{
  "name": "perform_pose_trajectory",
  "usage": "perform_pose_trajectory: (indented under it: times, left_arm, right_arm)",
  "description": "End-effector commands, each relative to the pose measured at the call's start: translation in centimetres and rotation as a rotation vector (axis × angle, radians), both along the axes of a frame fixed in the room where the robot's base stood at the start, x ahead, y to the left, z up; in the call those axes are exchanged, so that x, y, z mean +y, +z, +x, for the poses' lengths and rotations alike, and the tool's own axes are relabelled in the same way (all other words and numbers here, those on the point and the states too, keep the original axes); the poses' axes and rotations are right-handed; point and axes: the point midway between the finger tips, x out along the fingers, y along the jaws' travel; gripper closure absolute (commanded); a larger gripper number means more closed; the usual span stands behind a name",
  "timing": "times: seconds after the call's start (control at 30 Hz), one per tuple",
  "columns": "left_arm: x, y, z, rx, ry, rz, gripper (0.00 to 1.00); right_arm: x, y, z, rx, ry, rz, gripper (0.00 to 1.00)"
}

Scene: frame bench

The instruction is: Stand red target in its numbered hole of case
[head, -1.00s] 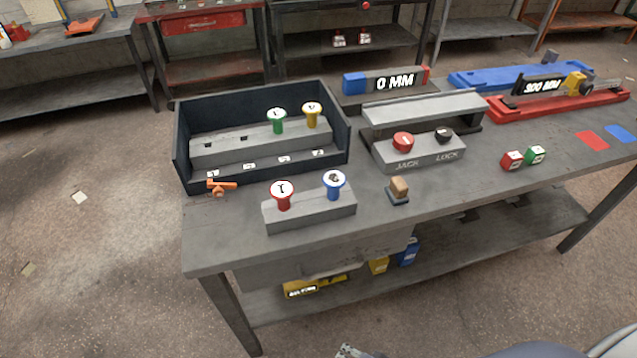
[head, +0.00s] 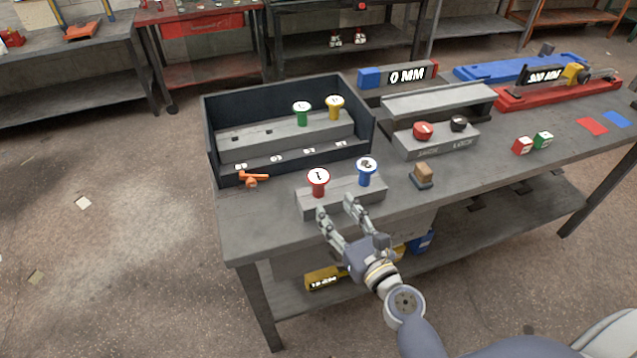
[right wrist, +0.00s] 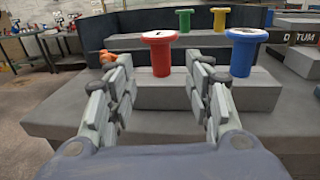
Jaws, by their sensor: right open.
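The red target (head: 318,182) stands upright in a grey block (head: 345,198) at the bench front, beside the blue target (head: 367,170). The case (head: 212,150) is a dark open box behind it. In the case, the green target (head: 302,112) and yellow target (head: 335,106) stand in the right part of a grey stepped block; two holes at its left are empty. Small number labels line the front step. My right gripper (head: 335,208) is open in front of the grey block. In the right wrist view the red target (right wrist: 160,55) shows between and beyond its fingers. My left gripper is not in view.
An orange clamp-like piece (head: 253,179) lies by the case's front left. A small wooden-topped block (head: 422,175) stands right of the grey block. A grey fixture with red and black knobs (head: 435,138) stands further right. The bench's front left is clear.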

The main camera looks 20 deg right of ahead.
Motion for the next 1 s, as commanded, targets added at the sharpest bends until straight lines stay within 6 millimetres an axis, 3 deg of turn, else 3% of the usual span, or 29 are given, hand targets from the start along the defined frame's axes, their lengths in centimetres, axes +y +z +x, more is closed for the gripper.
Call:
perform_pose_trajectory:
  times: [0.23, 0.47, 0.73, 1.0]
  left_arm:
    - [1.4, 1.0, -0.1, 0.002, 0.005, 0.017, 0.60]
    - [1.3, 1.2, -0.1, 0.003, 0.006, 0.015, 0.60]
    - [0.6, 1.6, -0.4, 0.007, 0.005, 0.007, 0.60]
    - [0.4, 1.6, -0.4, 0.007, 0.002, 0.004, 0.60]
  right_arm:
    - [0.6, 0.2, 3.4, -0.002, 0.001, -0.005, 0.53]
    - [0.9, 0.1, 4.7, 0.000, 0.002, -0.006, 0.53]
    - [1.4, 0.0, 8.3, -0.001, 0.002, -0.008, 0.53]
    - [1.6, -0.1, 9.3, 0.000, 0.003, -0.008, 0.53]
